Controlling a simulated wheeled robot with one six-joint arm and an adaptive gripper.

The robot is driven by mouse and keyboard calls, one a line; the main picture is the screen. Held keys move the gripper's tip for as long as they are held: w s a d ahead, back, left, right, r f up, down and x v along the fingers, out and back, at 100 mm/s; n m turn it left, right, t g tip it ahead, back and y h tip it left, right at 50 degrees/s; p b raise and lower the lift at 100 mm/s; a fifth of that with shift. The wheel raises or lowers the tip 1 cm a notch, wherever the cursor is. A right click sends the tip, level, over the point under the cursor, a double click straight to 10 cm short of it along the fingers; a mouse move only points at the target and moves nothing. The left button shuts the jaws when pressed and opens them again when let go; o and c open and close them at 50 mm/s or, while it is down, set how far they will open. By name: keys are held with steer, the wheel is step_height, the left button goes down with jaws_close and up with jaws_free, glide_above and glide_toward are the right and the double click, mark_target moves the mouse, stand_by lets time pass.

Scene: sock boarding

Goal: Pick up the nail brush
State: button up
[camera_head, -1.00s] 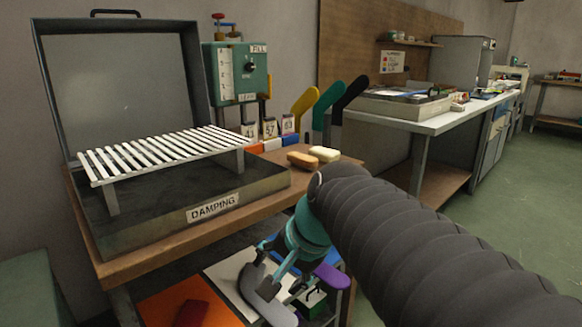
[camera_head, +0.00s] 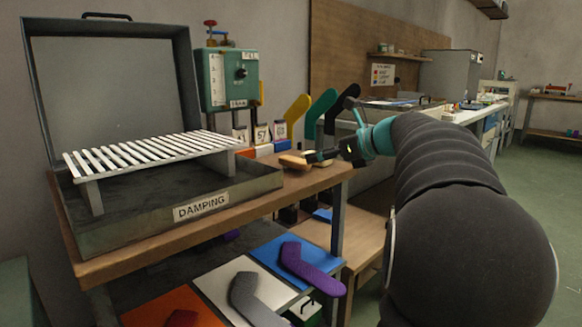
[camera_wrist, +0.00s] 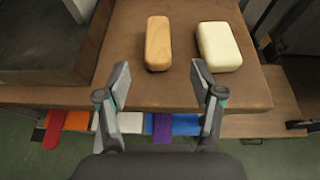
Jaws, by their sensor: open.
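The nail brush (camera_wrist: 158,43) looks like a tan wooden block with rounded ends, lying on the brown bench top. No bristles show. In the head view the brush (camera_head: 293,162) lies near the bench's right end, just left of my gripper (camera_head: 317,156). In the wrist view my gripper (camera_wrist: 160,82) is open and empty, its fingertips apart on either side of the line to the brush, with the brush ahead of them.
The damping tray (camera_head: 250,188) with its slatted rack (camera_head: 150,155) stands left of the brush. Numbered cards and coloured sock forms (camera_head: 290,115) stand behind. A lower shelf holds coloured mats and socks (camera_head: 310,268). The bench's front edge (camera_wrist: 150,100) is close.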

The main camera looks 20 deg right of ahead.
mark_target(298, 160)
steer(key=x, duration=0.4)
steer(key=shift+w+f, duration=0.1)
steer(key=shift+f, duration=0.05)
steer(key=shift+b+x, duration=0.7)
steer(key=shift+x, duration=2.3)
steer(key=shift+a, duration=0.15)
steer(key=c, duration=1.2)
